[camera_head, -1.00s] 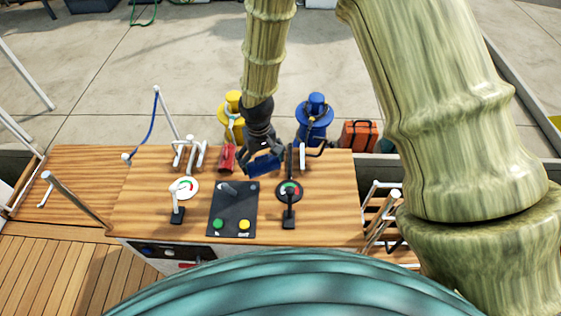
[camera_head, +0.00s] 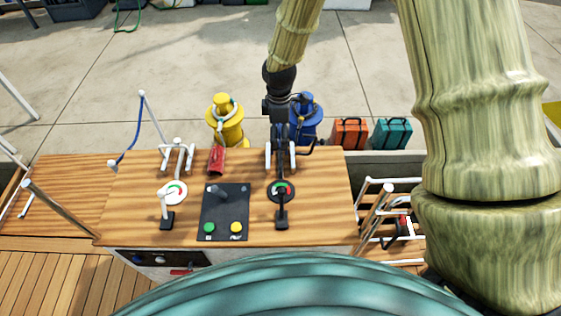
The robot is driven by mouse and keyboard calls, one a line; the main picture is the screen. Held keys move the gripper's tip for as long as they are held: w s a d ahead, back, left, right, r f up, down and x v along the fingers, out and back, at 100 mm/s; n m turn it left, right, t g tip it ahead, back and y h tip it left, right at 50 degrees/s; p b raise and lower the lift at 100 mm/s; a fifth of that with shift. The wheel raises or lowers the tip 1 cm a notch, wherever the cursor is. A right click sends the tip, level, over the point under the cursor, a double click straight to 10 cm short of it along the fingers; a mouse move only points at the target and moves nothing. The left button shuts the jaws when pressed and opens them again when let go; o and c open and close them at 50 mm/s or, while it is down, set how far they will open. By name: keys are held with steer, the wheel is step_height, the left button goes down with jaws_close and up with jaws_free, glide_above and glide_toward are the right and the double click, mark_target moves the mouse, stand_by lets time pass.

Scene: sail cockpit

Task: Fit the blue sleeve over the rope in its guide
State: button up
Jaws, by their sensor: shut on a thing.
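My gripper (camera_head: 280,140) is over the right-hand white guide (camera_head: 292,157) at the far edge of the wooden console top. It is shut on the blue sleeve, which is turned nearly edge-on and hard to tell from the dark fingers. The gripper hides most of the rope in this guide. A short dark piece (camera_head: 306,149) shows just right of it. I cannot tell whether the sleeve is around the rope or only above it.
A red sleeve-like piece (camera_head: 217,160) lies beside the left white guide (camera_head: 177,156). Dials, levers and a black button panel (camera_head: 224,211) are nearer. A yellow winch (camera_head: 225,122), a blue winch (camera_head: 305,118) and orange (camera_head: 349,133) and teal (camera_head: 391,133) cases stand beyond.

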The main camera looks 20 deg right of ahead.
steer(key=shift+d+f, duration=0.15)
steer(key=shift+f, duration=0.2)
steer(key=shift+w+f+p, duration=0.1)
steer(key=shift+f+p, duration=0.3)
steer(key=shift+f, duration=4.25)
steer(key=shift+f, duration=0.15)
steer(key=o, duration=0.9)
steer(key=shift+r+b, duration=0.5)
steer(key=shift+r, duration=5.7)
